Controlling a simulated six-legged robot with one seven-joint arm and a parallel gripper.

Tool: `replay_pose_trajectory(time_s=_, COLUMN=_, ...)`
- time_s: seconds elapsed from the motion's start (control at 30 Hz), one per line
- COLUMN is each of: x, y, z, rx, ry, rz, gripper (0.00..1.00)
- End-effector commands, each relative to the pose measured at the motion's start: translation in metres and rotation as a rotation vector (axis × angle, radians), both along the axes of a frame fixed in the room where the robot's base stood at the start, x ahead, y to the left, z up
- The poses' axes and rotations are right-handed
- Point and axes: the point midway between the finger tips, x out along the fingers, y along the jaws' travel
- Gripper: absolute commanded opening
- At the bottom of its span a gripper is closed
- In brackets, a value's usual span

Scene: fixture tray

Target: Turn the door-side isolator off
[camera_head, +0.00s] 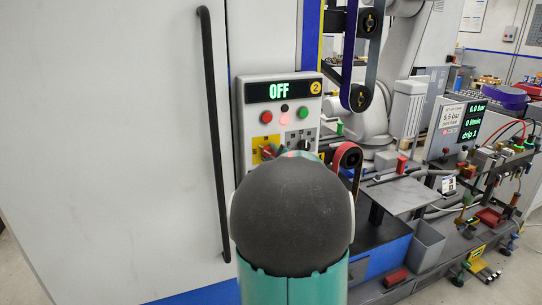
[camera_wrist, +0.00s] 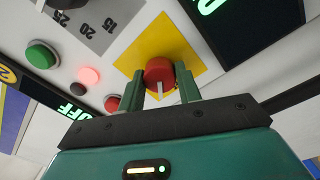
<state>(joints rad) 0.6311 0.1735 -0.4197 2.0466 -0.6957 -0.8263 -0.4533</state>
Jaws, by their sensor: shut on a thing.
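The door-side isolator is a red rotary knob (camera_wrist: 158,72) with a white pointer mark on a yellow plate (camera_wrist: 158,42). My gripper (camera_wrist: 161,80) is shut on the knob, one green finger on each side. In the wrist view the white mark points down toward my gripper's palm. In the head view the yellow plate (camera_head: 257,153) sits low on the left of the grey control panel (camera_head: 242,128), nearest the door. My arm hides the lower panel and most of my gripper there. The panel's display (camera_head: 281,91) reads OFF in green.
Red (camera_head: 267,117) and green (camera_head: 303,113) buttons flank a glowing red lamp (camera_head: 285,120). A black selector (camera_head: 303,145) with a numbered scale sits right of the isolator. A white door with a black handle (camera_head: 212,130) stands left; pipework and trays crowd the right.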

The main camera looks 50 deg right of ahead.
Motion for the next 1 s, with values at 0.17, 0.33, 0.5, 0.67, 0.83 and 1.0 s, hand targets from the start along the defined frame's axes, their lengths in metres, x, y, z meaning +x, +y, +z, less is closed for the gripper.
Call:
replay_pose_trajectory(time_s=0.17, x=0.0002, y=0.0005, z=-0.0004, rx=-0.143, ry=0.085, rz=0.001, gripper=0.11)
replay_pose_trajectory(time_s=0.33, x=-0.0003, y=0.0, z=-0.0006, rx=-0.278, ry=0.165, rz=0.0, gripper=0.11)
replay_pose_trajectory(time_s=0.5, x=0.0, y=0.0004, z=-0.0006, rx=-0.399, ry=0.237, rz=0.002, gripper=0.11)
replay_pose_trajectory(time_s=0.67, x=-0.0005, y=0.0, z=-0.0007, rx=-0.487, ry=0.291, rz=0.001, gripper=0.11)
replay_pose_trajectory(time_s=0.83, x=-0.0003, y=0.0002, z=-0.0009, rx=-0.548, ry=0.327, rz=0.002, gripper=0.11)
replay_pose_trajectory(time_s=1.0, x=-0.0002, y=0.0003, z=-0.0011, rx=-0.579, ry=0.345, rz=0.002, gripper=0.11)
